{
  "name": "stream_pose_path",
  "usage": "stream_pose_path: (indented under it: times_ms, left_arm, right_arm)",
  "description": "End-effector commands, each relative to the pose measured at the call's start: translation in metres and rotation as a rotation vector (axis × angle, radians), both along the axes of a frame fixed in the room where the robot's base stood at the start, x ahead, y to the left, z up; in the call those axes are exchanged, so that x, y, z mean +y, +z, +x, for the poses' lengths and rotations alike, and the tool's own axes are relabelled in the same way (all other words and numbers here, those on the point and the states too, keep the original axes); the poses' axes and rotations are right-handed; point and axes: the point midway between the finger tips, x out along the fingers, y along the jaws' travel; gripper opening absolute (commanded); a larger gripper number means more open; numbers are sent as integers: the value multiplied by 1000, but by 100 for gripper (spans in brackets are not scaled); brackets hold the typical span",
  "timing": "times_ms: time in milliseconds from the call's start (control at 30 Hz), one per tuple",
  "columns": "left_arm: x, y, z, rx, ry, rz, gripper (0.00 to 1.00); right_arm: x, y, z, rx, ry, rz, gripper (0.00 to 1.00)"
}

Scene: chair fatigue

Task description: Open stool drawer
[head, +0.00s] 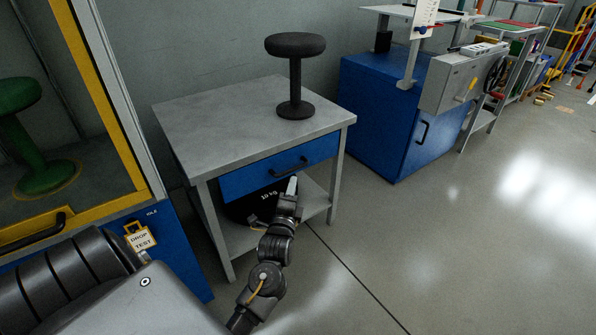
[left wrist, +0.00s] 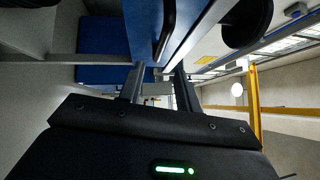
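A grey metal table (head: 200,118) has a blue drawer (head: 235,183) under its top, with a black bar handle (head: 290,167) on the front. The drawer front looks flush with the table frame, so it appears closed. My left gripper (head: 291,186) is just in front of and below the handle. In the left wrist view, its two fingers (left wrist: 158,85) are apart and empty, and the handle (left wrist: 165,30) lies ahead of them near the blue drawer front (left wrist: 140,25). I cannot tell any contact. My right gripper is not in view.
A black stool (head: 295,75) stands on the table. A dark weight marked 10 kg (head: 245,207) sits on the lower shelf. A yellow-framed drop test cabinet (head: 120,110) with a green stool is at left. A blue cabinet (head: 380,120) stands at right. The floor in front is clear.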

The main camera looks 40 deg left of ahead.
Motion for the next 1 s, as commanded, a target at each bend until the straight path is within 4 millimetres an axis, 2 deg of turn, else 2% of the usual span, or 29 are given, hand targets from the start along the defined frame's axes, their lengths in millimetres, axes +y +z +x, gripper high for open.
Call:
stream_pose_path:
  times_ms: [300,500,900,933,1000]
  left_arm:
    - [27,4,53,-1,0,0,34]
    - [39,8,74,0,0,-1,34]
    - [43,11,82,1,-1,-2,34]
    - [43,11,82,1,-1,-2,33]
    - [43,11,82,1,-1,-2,24]
  right_arm:
    - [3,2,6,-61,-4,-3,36]
    - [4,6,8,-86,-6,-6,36]
    - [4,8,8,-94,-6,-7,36]
    - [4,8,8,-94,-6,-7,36]
    - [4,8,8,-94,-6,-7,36]
